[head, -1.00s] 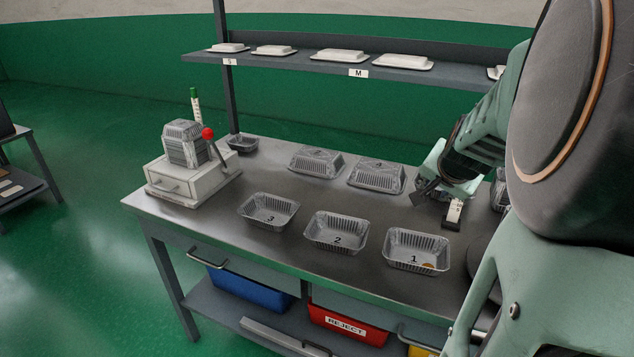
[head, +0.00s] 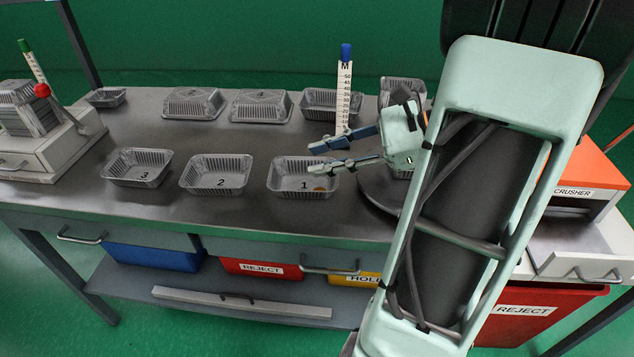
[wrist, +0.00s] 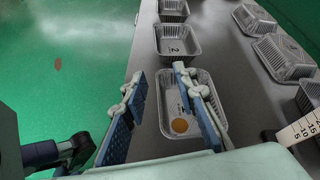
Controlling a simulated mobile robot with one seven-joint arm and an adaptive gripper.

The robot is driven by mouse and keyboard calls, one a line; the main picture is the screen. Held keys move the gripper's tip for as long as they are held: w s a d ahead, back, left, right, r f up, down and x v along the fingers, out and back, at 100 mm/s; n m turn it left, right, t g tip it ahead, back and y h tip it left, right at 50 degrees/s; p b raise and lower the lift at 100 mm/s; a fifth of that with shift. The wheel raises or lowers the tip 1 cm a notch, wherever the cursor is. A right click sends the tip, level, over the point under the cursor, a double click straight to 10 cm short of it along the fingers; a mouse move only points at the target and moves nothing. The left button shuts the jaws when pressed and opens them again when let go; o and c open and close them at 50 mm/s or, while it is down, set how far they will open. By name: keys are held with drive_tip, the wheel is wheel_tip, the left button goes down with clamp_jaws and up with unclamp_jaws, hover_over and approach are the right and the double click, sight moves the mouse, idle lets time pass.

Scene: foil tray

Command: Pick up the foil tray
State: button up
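Several foil trays stand on the dark metal table. Tray 1 (head: 289,182) is an upright, open silver tray with a brown spot in its right part; it also shows in the wrist view (wrist: 169,103). Tray 2 (head: 217,182) and tray 3 (head: 137,172) stand left of it. My gripper (head: 317,158) is open and empty, its fingers pointing left above tray 1. In the wrist view my gripper (wrist: 158,73) has its right finger across tray 1 and its left finger left of that tray. Its height above the tray is unclear.
Overturned trays (head: 192,102) and (head: 261,105) lie behind. An upright scale marked M (head: 344,95) stands behind my gripper. A white box with a stack of trays (head: 32,115) is at left, an orange crusher (head: 580,165) at right. Table is clear between the rows.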

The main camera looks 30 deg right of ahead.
drive_tip(key=b, duration=0.3)
approach(294, 203)
drive_tip(key=shift+w+a+r+t, duration=0.15)
drive_tip(key=shift+w+a+r, duration=0.15)
drive_tip(key=shift+a+r, duration=0.2)
drive_tip(key=shift+w+a+r+t, duration=0.15)
drive_tip(key=shift+w+a+r, duration=0.15)
drive_tip(key=shift+a+r, duration=0.15)
drive_tip(key=b+x, duration=0.1)
drive_tip(key=x, duration=0.6)
drive_tip(key=shift+w+a, duration=0.1)
drive_tip(key=shift+a, duration=0.15)
drive_tip(key=shift+r, duration=0.1)
drive_tip(key=shift+c, duration=0.4)
clamp_jaws()
